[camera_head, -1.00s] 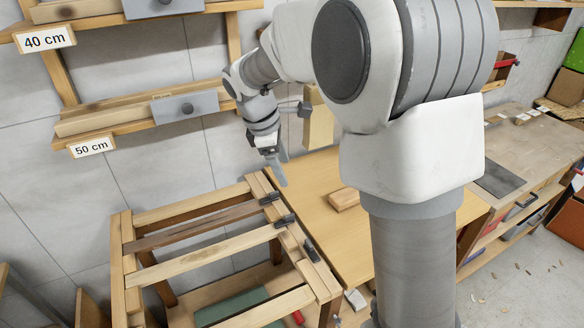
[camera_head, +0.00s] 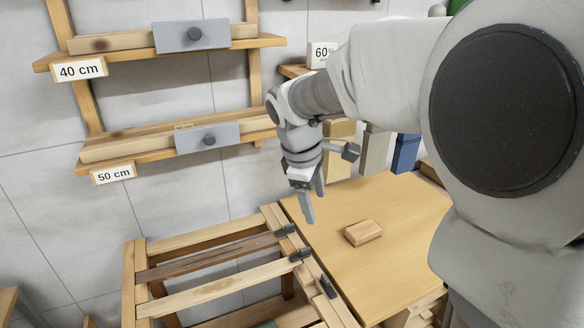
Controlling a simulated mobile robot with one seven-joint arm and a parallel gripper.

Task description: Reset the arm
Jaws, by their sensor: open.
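My gripper (camera_head: 313,203) hangs from my arm, above the back left corner of the wooden tabletop, near the slatted wooden frame. Its two grey fingers point down and stand apart, with nothing between them. My arm reaches in from the right and its large pale upper links cover the right side of the view.
A small wooden block (camera_head: 363,232) lies on the tabletop (camera_head: 390,270). The slatted frame (camera_head: 215,290) with black clamps (camera_head: 285,230) stands at the left. Wall shelves labelled 40 cm (camera_head: 80,69) and 50 cm (camera_head: 113,174) hold boards. A blue block (camera_head: 405,153) stands behind the table.

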